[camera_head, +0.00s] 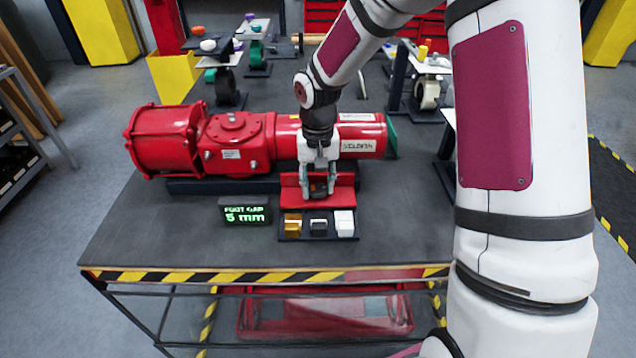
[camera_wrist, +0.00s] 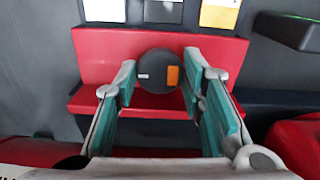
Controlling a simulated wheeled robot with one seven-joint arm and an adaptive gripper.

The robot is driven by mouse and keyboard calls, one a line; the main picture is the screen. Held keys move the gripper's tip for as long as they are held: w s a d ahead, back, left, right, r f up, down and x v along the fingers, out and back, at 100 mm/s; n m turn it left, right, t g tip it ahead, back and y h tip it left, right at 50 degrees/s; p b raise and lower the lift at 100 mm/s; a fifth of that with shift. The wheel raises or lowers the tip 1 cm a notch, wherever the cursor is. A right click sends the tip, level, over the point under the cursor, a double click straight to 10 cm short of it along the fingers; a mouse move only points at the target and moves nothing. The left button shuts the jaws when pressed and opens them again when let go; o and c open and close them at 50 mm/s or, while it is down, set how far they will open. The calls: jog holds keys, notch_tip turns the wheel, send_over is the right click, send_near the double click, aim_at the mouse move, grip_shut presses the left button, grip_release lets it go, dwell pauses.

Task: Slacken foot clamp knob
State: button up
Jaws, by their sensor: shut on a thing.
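The foot clamp knob (camera_wrist: 158,73) is a round black knob with an orange patch and a small pale mark on its face. It sits at the middle of a red bracket (camera_wrist: 103,48) in the wrist view. My gripper (camera_wrist: 160,82) has its teal-padded fingers on both sides of the knob and is shut on it. In the head view my gripper (camera_head: 318,188) points down at the red bracket (camera_head: 290,199) in front of the large red actuator (camera_head: 230,140); the knob is mostly hidden there. A small display (camera_head: 245,212) reads "FOOT GAP 5 mm".
A dark tray (camera_head: 318,237) with gold, black and white blocks lies in front of the bracket. The grey table (camera_head: 150,225) has free room at left and a striped front edge. Stands with small parts (camera_head: 428,92) are behind at right.

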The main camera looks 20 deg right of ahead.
jog(key=shift+n+p, duration=0.6)
jog(key=shift+n, duration=2)
jog(key=shift+w, duration=0.1)
jog(key=o, duration=1.1)
jog(key=shift+o, duration=0.2)
